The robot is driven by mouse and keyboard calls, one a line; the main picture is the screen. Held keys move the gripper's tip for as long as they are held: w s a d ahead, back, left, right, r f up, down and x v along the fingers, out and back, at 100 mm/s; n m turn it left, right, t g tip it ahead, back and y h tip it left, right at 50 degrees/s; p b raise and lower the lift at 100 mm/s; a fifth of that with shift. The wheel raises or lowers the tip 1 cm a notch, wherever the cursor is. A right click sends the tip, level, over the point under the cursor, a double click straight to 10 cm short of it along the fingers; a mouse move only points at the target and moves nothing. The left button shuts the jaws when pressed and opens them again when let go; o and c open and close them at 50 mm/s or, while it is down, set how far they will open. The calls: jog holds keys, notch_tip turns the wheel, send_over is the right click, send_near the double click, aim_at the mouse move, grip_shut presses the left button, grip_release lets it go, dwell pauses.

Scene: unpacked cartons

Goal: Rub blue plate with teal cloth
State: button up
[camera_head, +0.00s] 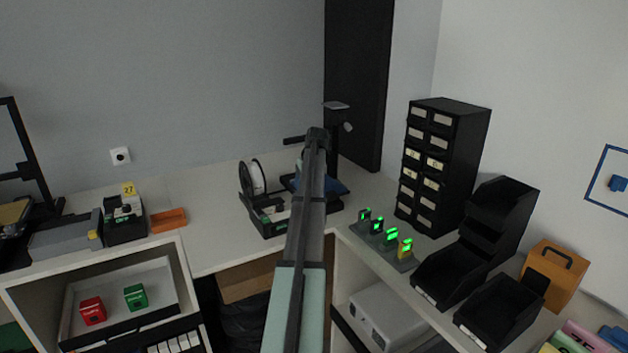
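My arm rises from the bottom middle of the picture and covers the centre of the worktop. My gripper is not visible; its fingers seem hidden behind the arm. A dark blue item (335,187) shows in part on the worktop behind the arm, at a black stand; I cannot tell whether it is the blue plate. A small pale teal patch (299,168) shows just left of the arm; I cannot tell whether it is the teal cloth. No contact between the two can be made out.
A black device with a white spool (252,177) stands left of the arm. An orange tray (168,220) lies further left. Small green-lit displays (391,237), a black drawer cabinet (442,165) and black bins (500,310) fill the right. The worktop (215,240) left of centre is clear.

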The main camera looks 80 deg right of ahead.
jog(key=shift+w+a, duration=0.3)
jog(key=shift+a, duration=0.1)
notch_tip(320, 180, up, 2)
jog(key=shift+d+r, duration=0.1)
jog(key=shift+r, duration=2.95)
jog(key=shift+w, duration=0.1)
